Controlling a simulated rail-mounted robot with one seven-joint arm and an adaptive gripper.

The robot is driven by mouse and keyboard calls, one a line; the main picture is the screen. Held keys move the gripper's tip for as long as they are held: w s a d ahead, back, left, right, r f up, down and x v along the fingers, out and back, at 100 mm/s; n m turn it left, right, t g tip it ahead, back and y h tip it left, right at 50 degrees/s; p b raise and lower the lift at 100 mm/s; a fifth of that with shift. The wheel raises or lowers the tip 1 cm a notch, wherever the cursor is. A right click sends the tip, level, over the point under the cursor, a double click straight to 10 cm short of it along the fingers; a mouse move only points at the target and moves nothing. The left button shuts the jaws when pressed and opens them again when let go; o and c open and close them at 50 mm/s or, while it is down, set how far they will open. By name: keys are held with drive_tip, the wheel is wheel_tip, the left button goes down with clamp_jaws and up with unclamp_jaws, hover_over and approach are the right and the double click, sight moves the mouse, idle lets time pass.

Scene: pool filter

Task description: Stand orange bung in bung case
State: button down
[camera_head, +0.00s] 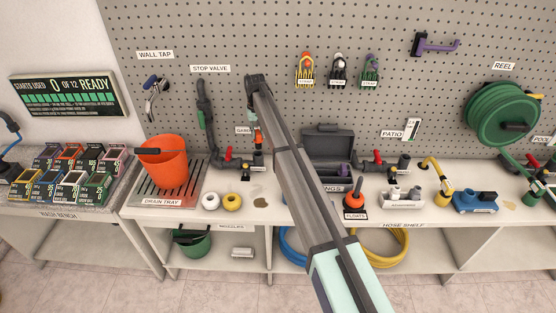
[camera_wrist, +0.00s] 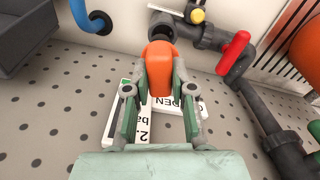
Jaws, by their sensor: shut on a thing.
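My gripper (camera_wrist: 160,88) is shut on the orange bung (camera_wrist: 158,65), which stands out beyond the fingertips in the wrist view. In the head view my gripper (camera_head: 256,122) is near the pegboard, with the orange bung (camera_head: 259,138) at its lower end, above the shelf by the black pipe and valve. The bung case (camera_head: 328,139) is dark grey, with its lid up, to the right of my gripper on the shelf. A purple bung (camera_head: 345,170) shows in it. My arm hides the left part of the case and of its label.
A pipe with a red-handled valve (camera_wrist: 234,52) is close to the bung in the wrist view. A red and orange float (camera_head: 354,201) stands right of the case front. White and yellow rings (camera_head: 231,201) lie on the shelf to the left. An orange bucket (camera_head: 163,165) stands on the drain tray.

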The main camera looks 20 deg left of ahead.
drive_tip(key=d+r+m+b, duration=0.1)
drive_tip(key=d+r+b, duration=0.25)
drive_tip(key=d, duration=0.45)
drive_tip(key=s+d+r+m+b, duration=0.15)
drive_tip(key=d+b, duration=0.25)
drive_tip(key=d, duration=0.5)
drive_tip(key=w+d+r+m+b, duration=0.1)
drive_tip(key=d+r+b, duration=0.2)
drive_tip(key=d, duration=0.5)
drive_tip(key=f+p, duration=0.1)
drive_tip(key=f, duration=0.8)
drive_tip(key=f+p, duration=0.2)
drive_tip(key=f, duration=0.8)
drive_tip(key=shift+s+d+f+p, duration=0.15)
drive_tip(key=shift+s+p, duration=0.05)
drive_tip(key=shift+p, duration=0.1)
drive_tip(key=shift+f, duration=0.1)
drive_tip(key=c, duration=1)
unclamp_jaws()
wheel_tip(320, 180, up, 12)
drive_tip(key=shift+r+b, duration=0.15)
drive_tip(key=shift+b, duration=1)
